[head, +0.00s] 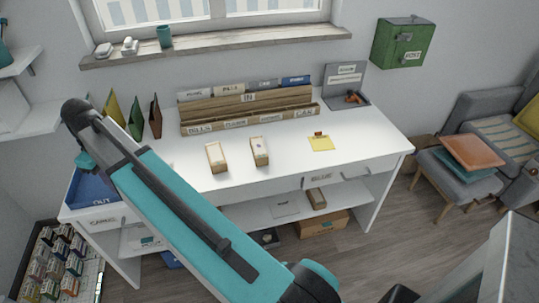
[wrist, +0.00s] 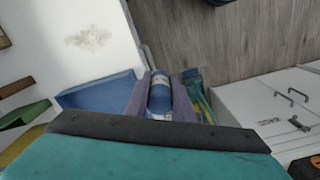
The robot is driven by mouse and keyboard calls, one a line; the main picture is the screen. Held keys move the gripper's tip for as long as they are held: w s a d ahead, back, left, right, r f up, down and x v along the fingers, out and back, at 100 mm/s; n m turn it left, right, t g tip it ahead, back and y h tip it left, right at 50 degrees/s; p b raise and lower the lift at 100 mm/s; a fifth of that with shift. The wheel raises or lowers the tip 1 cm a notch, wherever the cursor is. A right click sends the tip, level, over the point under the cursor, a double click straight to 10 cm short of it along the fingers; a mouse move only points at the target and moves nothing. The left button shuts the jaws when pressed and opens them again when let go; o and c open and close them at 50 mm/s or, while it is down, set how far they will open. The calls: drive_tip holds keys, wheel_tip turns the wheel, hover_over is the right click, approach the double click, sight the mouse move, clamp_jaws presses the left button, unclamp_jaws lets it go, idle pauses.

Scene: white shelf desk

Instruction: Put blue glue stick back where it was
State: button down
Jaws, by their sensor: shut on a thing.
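In the wrist view, the blue glue stick (wrist: 160,92), a blue cylinder with a pale label, sits between the two purplish fingers of my gripper (wrist: 160,104). The gripper is shut on it. The blue tray (wrist: 100,92) shows just left of the fingers in the wrist view. In the head view the same blue tray, marked OUT (head: 88,196), lies at the left end of the white desk (head: 350,150), partly hidden by my arm. The glue stick cannot be made out in the head view, and my arm hides most of the gripper there.
Two small open boxes (head: 216,158) (head: 260,152) stand mid-desk, before a brown file organizer (head: 250,112). Upright coloured folders (head: 135,118) stand at the back left. A yellow note (head: 321,144) lies right of the boxes. The desk's right front is clear.

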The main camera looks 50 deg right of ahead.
idle(0.4)
drive_tip(key=s+d+f+m, duration=0.35)
drive_tip(key=s+d, duration=0.25)
drive_tip(key=d, duration=0.7)
drive_tip(key=s+d+f+m, duration=0.2)
drive_tip(key=s+d+m, duration=0.25)
drive_tip(key=d, duration=0.95)
drive_tip(key=s+d+f+m, duration=0.2)
drive_tip(key=s+d+m, duration=0.2)
drive_tip(key=s+d, duration=0.4)
drive_tip(key=s+d+f+m, duration=0.2)
drive_tip(key=s+d+m, duration=0.2)
drive_tip(key=s+d, duration=0.4)
drive_tip(key=s, duration=0.6)
drive_tip(key=shift+s+d, duration=0.25)
drive_tip(key=shift+d, duration=0.05)
drive_tip(key=shift+w+d+f, duration=0.1)
drive_tip(key=shift+w+d+f+p, duration=0.25)
drive_tip(key=shift+w+d+p, duration=0.65)
drive_tip(key=shift+d, duration=1.5)
drive_tip(key=shift+w+d+f+p, duration=0.2)
drive_tip(key=shift+w+d+p, duration=0.4)
drive_tip(key=shift+w+d, duration=1.2)
drive_tip(key=shift+w+d+f+p, duration=0.25)
drive_tip(key=shift+w+d+p, duration=0.4)
drive_tip(key=shift+d, duration=2.3)
drive_tip(key=shift+s, duration=0.1)
